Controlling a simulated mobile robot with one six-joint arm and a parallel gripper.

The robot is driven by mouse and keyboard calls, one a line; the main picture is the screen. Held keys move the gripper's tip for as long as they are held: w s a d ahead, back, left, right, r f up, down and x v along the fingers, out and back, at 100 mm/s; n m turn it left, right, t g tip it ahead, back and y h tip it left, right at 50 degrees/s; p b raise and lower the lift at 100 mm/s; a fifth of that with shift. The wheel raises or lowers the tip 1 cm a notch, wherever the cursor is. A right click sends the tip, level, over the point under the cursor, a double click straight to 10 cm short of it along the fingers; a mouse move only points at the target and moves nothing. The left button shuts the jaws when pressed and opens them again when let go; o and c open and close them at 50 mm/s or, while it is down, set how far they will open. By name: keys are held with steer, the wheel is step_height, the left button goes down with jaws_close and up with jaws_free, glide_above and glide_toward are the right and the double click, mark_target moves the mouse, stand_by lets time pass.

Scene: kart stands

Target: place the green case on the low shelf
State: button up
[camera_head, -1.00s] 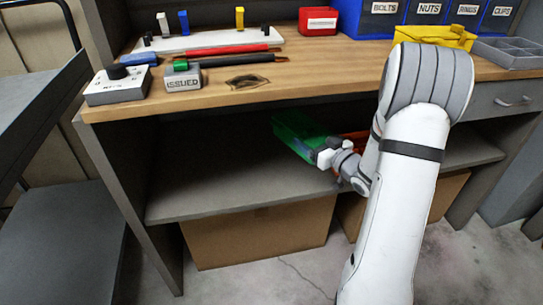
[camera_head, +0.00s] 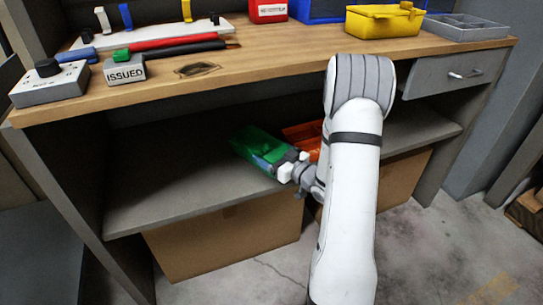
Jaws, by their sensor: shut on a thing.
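The green case (camera_head: 258,146) is a translucent green box in the space under the worktop. My gripper (camera_head: 279,163) is shut on its near right end. The low shelf (camera_head: 165,198) is the grey board below the worktop, and the case is over its middle part. I cannot tell whether the case touches the shelf or hangs just above it. My arm hides part of the shelf to the right of the case.
An orange-red case (camera_head: 303,137) is on the shelf close behind my gripper. The worktop (camera_head: 270,82) overhangs the shelf. The shelf's left part is bare. Cardboard boxes (camera_head: 228,238) stand underneath. A yellow box (camera_head: 384,20) and a grey tray (camera_head: 464,28) stand on the worktop.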

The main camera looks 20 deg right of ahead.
steer(key=shift+f, duration=0.1)
steer(key=o, duration=1.1)
steer(key=shift+s+d+r, duration=0.15)
steer(key=shift+s+r, duration=0.05)
steer(key=p+v, duration=0.3)
steer(key=v, duration=0.8)
steer(key=shift+s, duration=0.3)
steer(key=shift+f, duration=0.1)
